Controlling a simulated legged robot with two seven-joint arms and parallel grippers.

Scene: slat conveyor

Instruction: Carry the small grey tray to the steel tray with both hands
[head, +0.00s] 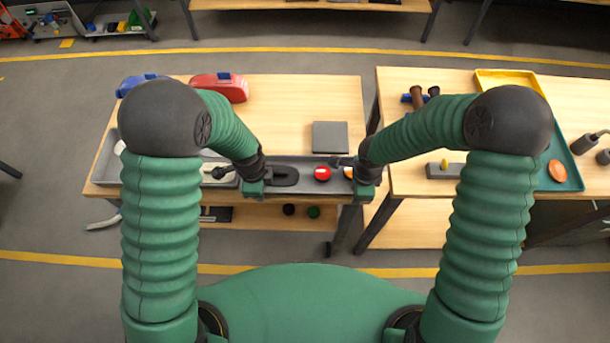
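The small grey tray (305,187) lies long side across, at the front edge of the left table. In it are a black piece (284,176), a red round piece (322,173) and an orange piece (348,173), partly hidden. My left gripper (252,187) is at the tray's left end and my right gripper (365,189) at its right end. The fingers are small and dark, so their closure does not show. A flat grey square (330,137) lies behind the tray; I cannot tell whether it is the steel tray.
Another grey tray (107,160) with pale items is at left, partly behind my arm. Red (219,88) and blue (136,83) items stand at the back. The right table holds a teal tray (572,178), a yellow tray (515,79) and a grey block (440,172). A gap separates the tables.

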